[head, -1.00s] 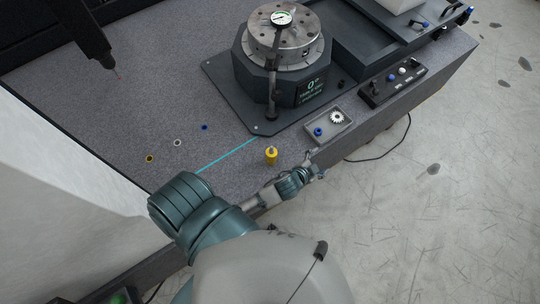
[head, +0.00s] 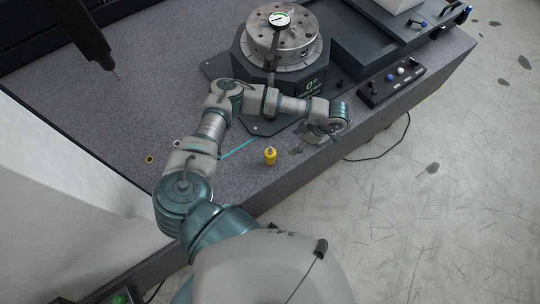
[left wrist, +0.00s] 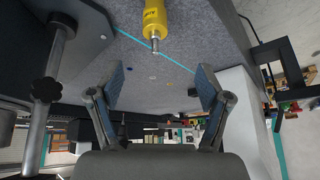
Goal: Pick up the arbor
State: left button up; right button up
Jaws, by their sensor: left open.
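The arbor (head: 270,156) looks like a short yellow cylinder with a thin metal tip. It stands upright on the grey granite bed (head: 120,110), near its front edge. In the left wrist view the arbor (left wrist: 154,22) is at the top centre, its metal pin pointing down the picture. My left gripper (head: 318,141) is open and empty, to the right of the arbor and apart from it in the head view. In the left wrist view the two fingers of my left gripper (left wrist: 160,82) are spread wide, with the arbor beyond them. My right gripper is not in view.
A round metal rotary table (head: 283,45) on a dark base stands behind my left arm, with a dial gauge (head: 279,18) on top. A switch box (head: 391,82) sits to the right. A dark probe (head: 88,40) hangs at upper left.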

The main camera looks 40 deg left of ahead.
aim_at(273, 152)
pick_arm(q)
jog(key=shift+y, duration=0.4)
jog(key=x, duration=0.4)
jog(key=b+x, duration=0.1)
jog(key=x, duration=0.2)
jog(key=a+b+x, duration=0.1)
jog(key=x, duration=0.3)
jog(key=shift+a, duration=0.2)
jog(key=shift+a+f, duration=0.2)
jog(key=shift+f, duration=0.05)
jog(key=f, duration=0.1)
jog(key=f+b, duration=0.1)
jog(key=f, duration=0.1)
jog(key=shift+s+a+f, duration=0.1)
jog(key=shift+s+f, duration=0.15)
jog(key=shift+s, duration=0.15)
jog(key=shift+s+a+f, duration=0.15)
jog(key=shift+a+f, duration=0.2)
jog(key=shift+f, duration=0.25)
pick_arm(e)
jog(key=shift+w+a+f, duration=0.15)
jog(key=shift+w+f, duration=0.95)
pick_arm(q)
jog(key=shift+a, duration=0.1)
jog(key=shift+c, duration=0.3)
jog(key=c, duration=0.8)
grip_shut()
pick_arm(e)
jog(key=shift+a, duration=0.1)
